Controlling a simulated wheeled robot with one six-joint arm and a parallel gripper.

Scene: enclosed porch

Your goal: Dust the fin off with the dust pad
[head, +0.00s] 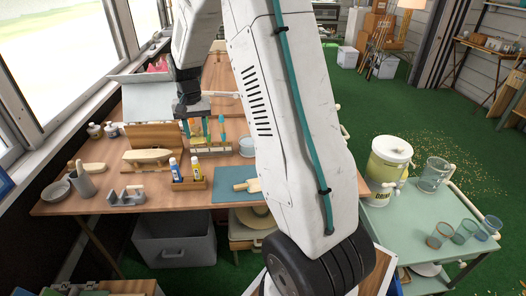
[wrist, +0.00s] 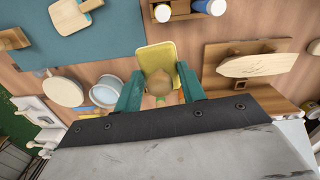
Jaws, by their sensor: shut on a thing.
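My gripper (head: 203,134) is over the worktable, its teal fingers pointing down. In the wrist view my gripper (wrist: 160,82) is shut on the wooden knob of a yellow pad, which I take for the dust pad (wrist: 156,56). The pad's yellow also shows in the head view (head: 206,127). A pale, pointed-oval wooden piece, probably the fin (head: 148,155), is on a wooden stand left of my gripper. In the wrist view the fin (wrist: 258,66) lies to the right, apart from the pad, with faint marks on its face. The pad's underside is hidden.
A wooden caddy with bottles (head: 190,184) stands in front of my gripper. A blue mat (head: 228,196) holds a wooden-handled tool (head: 246,185). A grey holder (head: 126,196), cup (head: 83,183) and bowl (head: 55,191) sit at the left. Upright boards (head: 150,132) stand behind the fin.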

